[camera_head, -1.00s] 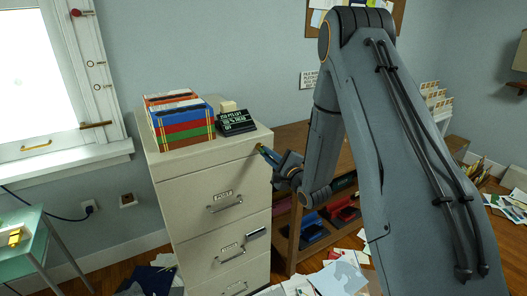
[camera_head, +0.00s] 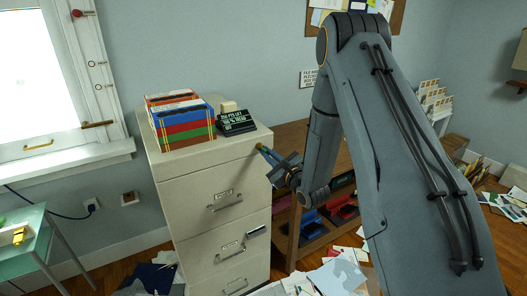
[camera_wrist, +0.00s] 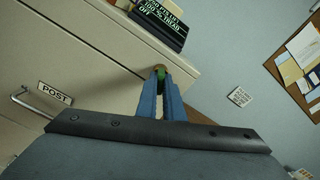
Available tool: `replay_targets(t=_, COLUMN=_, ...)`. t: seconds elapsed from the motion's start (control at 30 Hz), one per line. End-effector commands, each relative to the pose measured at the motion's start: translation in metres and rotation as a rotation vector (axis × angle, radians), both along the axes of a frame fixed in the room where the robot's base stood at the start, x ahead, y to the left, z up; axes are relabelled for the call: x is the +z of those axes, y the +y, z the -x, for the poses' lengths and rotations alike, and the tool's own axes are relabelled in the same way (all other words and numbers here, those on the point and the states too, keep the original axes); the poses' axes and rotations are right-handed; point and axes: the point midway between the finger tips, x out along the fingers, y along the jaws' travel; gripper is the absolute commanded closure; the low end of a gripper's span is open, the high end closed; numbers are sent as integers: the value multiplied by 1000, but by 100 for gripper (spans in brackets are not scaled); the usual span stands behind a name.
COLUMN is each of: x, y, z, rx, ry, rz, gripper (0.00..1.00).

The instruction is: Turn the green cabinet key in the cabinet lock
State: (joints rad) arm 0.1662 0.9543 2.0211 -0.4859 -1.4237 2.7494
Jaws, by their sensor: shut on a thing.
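The filing cabinet (camera_head: 205,185) is cream, with its top drawer labelled POST. My gripper (camera_head: 264,151) is at the upper right of its front, and in the wrist view its blue fingers (camera_wrist: 161,88) are closed together. Between the fingertips is the green cabinet key (camera_wrist: 160,73), of which only a small part shows. The key meets a brownish round spot, the cabinet lock (camera_wrist: 158,66), just under the cabinet's top edge. The fingers hide most of the lock and key, so I cannot tell how deep the key sits or how far it is turned.
Several coloured binders (camera_head: 182,125) and a black sign (camera_head: 236,122) stand on the cabinet. A wooden shelf (camera_head: 290,215) with trays is right of the cabinet, behind my arm. Papers (camera_head: 335,275) litter the floor. A green table (camera_head: 28,240) stands at the left.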

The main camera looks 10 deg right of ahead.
Motion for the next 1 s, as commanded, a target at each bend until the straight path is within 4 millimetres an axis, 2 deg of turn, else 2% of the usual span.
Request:
replay_targets(t=0.2, x=1, y=0, z=0, rx=0, ry=43, rz=-132, gripper=100)
replay_targets(t=0.6, x=0, y=0, z=0, rx=0, ry=59, rz=-183, gripper=100)
replay_targets(t=0.63, x=0, y=0, z=0, rx=0, ry=60, rz=-185, gripper=91)
replay_targets(t=0.7, x=0, y=0, z=0, rx=0, ry=59, rz=-183, gripper=79)
replay_targets(t=0.77, x=0, y=0, z=0, rx=0, ry=59, rz=-183, gripper=71)
replay_targets(t=0.97, x=0, y=0, z=0, rx=0, ry=59, rz=-182, gripper=71)
replay_targets(t=1.0, x=0, y=0, z=0, rx=0, ry=59, rz=-182, gripper=64)
